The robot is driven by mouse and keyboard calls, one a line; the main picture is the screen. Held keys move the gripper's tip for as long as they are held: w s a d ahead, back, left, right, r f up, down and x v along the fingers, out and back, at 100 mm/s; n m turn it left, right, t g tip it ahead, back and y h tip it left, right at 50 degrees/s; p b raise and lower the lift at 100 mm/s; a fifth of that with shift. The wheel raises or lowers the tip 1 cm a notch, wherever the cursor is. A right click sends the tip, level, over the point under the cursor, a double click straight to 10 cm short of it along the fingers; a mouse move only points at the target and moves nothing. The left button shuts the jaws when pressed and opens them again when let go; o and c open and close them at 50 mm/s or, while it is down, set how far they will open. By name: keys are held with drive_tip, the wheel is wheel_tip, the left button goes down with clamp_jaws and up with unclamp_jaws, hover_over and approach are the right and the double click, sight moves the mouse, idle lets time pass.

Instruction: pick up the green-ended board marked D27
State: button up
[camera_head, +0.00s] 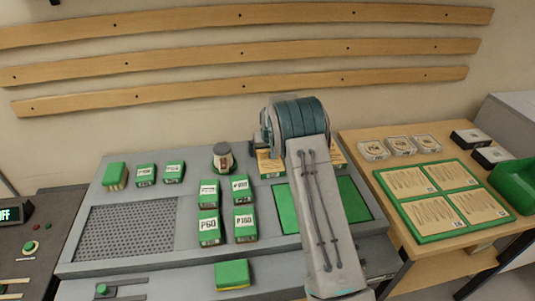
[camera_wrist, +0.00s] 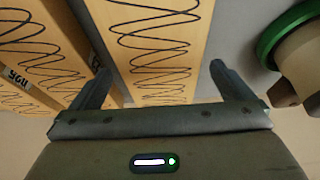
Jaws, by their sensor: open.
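No marking D27 can be read in either view. In the wrist view, a wooden board with black scribbles (camera_wrist: 155,45) lies between the fingers of my gripper (camera_wrist: 165,82). The gripper is open, and I cannot tell whether either finger touches the board. In the head view, parts of the scribbled boards (camera_head: 270,165) show behind my arm, which hides the rest and my gripper's fingertips. No green end shows on the boards in the wrist view.
A jar (camera_head: 223,157) stands left of the boards and shows with its green ring at the wrist view's right (camera_wrist: 295,45). Several green-ended blocks (camera_head: 209,228) stand left of my arm. A green tray (camera_head: 425,237) with several scribbled boards lies on the right-hand table.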

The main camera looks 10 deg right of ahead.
drive_tip(key=shift+x, duration=0.9)
drive_tip(key=c, duration=1.1)
drive_tip(key=shift+r, duration=0.1)
drive_tip(key=shift+r, duration=0.15)
